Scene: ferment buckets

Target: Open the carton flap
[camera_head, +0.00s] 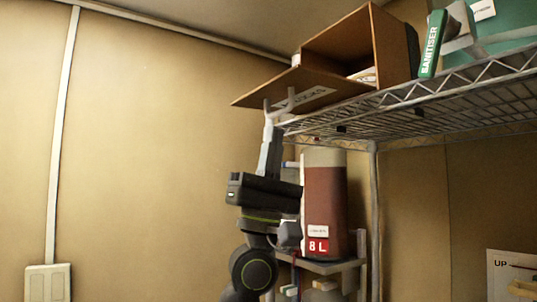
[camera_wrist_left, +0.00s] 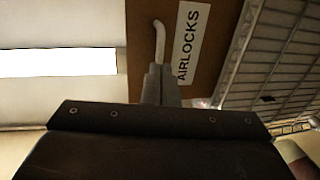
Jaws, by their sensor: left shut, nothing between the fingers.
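The brown carton (camera_head: 397,45) lies on the wire shelf with its open mouth toward the left. Its flap (camera_head: 255,97) sticks out past the shelf edge, low and close to level, with a white label. In the left wrist view the flap (camera_wrist_left: 205,82) fills the upper middle, and its label reads AIRLOCKS. My left gripper (camera_head: 270,122) is upright below the flap, its fingers shut and empty. In the wrist view the fingers (camera_wrist_left: 160,75) point at the flap. A pale curved piece shows at the fingertips; whether it touches the flap, I cannot tell.
A tall brown 8 L container (camera_head: 325,205) stands below, close right of my left arm. The space left is clear.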

